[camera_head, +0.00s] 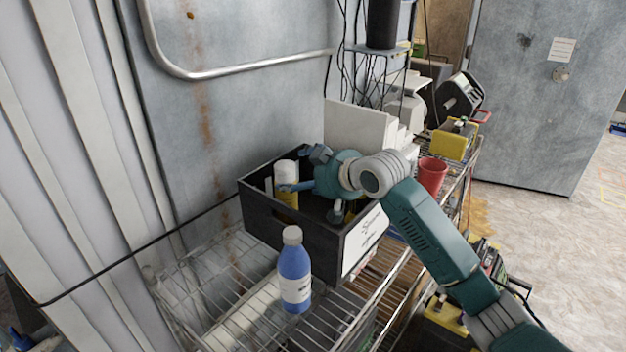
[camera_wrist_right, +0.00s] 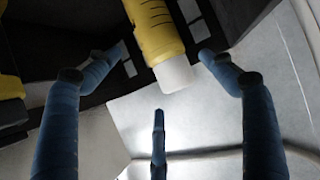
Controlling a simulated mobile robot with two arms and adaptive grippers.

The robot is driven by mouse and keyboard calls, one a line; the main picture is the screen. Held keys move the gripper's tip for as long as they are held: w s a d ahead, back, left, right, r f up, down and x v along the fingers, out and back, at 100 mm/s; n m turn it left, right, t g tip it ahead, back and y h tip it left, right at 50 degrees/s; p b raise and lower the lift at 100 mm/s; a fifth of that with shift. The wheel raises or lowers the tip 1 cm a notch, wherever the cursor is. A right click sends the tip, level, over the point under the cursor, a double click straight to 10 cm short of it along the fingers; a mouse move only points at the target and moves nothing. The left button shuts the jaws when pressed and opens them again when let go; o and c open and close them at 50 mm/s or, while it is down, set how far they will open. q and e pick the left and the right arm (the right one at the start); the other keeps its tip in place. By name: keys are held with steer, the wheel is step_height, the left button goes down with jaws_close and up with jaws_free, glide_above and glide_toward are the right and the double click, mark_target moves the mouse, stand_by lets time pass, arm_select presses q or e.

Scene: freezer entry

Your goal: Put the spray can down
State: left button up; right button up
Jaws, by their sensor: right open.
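The spray can (camera_head: 287,180), yellow with a white top, stands upright inside the black crate (camera_head: 262,214) on the wire shelf. Its lower part is hidden by the crate wall and a gripper finger. My right gripper (camera_head: 304,172) is over the crate, just right of the can, with its fingers spread. In the right wrist view, the can (camera_wrist_right: 154,30) shows between the open blue fingers, with a visible gap on both sides. My left gripper is not in view.
A red cup (camera_head: 432,175) and a yellow box (camera_head: 452,143) are to the right. A metal wall (camera_head: 235,110) rises behind the crate.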

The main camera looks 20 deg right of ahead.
steer(key=v, duration=0.6)
steer(key=shift+b, duration=0.4)
